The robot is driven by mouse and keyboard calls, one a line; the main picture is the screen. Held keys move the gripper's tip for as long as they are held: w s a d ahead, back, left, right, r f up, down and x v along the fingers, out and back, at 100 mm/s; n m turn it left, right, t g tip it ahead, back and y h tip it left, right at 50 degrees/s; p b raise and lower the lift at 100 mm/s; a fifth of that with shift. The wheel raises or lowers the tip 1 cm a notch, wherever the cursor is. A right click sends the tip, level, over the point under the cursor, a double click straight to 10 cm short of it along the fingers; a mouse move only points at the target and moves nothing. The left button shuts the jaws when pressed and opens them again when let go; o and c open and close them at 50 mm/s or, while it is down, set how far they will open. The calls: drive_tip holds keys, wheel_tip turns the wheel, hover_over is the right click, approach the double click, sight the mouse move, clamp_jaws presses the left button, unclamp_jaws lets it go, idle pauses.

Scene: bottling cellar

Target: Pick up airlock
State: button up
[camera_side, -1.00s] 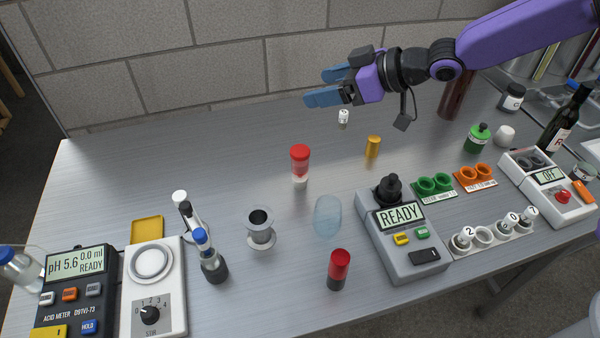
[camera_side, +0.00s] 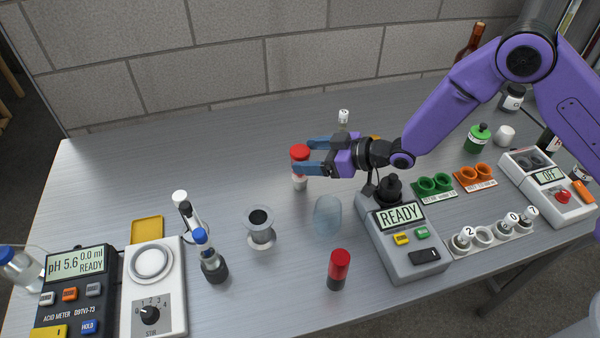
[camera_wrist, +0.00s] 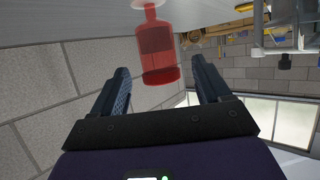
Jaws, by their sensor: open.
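The airlock appears to be the upright red-topped piece (camera_side: 299,152) standing on the bench left of centre in the side view. In the wrist view it shows as a see-through red body (camera_wrist: 158,55) with a narrow neck and a pale base toward the top of the picture. My gripper (camera_side: 302,156) is open and level beside it, its blue fingers pointing left. One finger passes in front of the lower body in the side view. In the wrist view the red body lies between the fingertips (camera_wrist: 160,74), with gaps visible on both sides.
A bluish clear cup (camera_side: 327,216) and a red-and-black piece (camera_side: 339,270) stand nearer the front. A metal cup (camera_side: 260,229) is to the left. A grey READY device (camera_side: 409,250) stands below my arm. A small white-topped vial (camera_side: 343,117) stands behind my gripper.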

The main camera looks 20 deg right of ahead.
sight(293, 158)
drive_tip(key=shift+f+x, duration=0.15)
drive_tip(key=shift+x, duration=1.2)
drive_tip(key=shift+f+x, duration=0.15)
drive_tip(key=shift+x, duration=1.15)
drive_tip(key=shift+s+d, duration=0.1)
drive_tip(key=c, duration=1)
